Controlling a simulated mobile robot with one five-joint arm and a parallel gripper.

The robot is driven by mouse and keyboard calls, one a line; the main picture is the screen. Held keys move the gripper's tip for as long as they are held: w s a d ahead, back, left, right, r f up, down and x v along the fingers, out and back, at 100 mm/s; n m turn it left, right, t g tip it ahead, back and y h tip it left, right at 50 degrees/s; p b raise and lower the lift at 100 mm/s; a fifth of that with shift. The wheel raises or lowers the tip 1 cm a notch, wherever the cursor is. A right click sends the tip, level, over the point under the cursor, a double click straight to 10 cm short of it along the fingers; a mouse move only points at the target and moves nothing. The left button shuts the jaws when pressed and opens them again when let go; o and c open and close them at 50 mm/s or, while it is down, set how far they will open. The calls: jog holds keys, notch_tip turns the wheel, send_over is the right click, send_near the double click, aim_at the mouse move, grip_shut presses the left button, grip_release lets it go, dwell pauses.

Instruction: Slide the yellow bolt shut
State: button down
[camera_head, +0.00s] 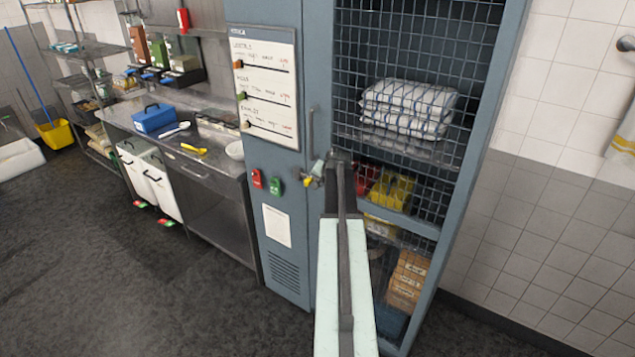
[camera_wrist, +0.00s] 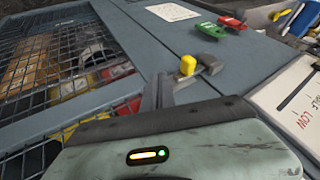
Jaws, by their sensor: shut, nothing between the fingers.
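The yellow bolt knob (camera_head: 307,181) sits on the front of the blue-grey locker, beside the edge between the solid door and the mesh door. In the wrist view the yellow knob (camera_wrist: 187,65) stands up from a grey fitting just beyond my gripper. My gripper (camera_wrist: 162,92) is shut and empty, with its tips close to the knob on its mesh-door side. Whether they touch it I cannot tell. In the head view my arm partly hides my gripper (camera_head: 330,165) and the fitting around the bolt.
A red tag (camera_head: 257,179) and a green tag (camera_head: 276,186) hang on the solid door, below a whiteboard (camera_head: 265,85). The mesh door (camera_head: 345,60) covers shelves with folded cloths (camera_head: 408,108). A steel counter (camera_head: 215,160) stands to the left. Dark floor is open at front left.

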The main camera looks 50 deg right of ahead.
jog(key=p+v, duration=0.4)
jog(key=v, duration=0.3)
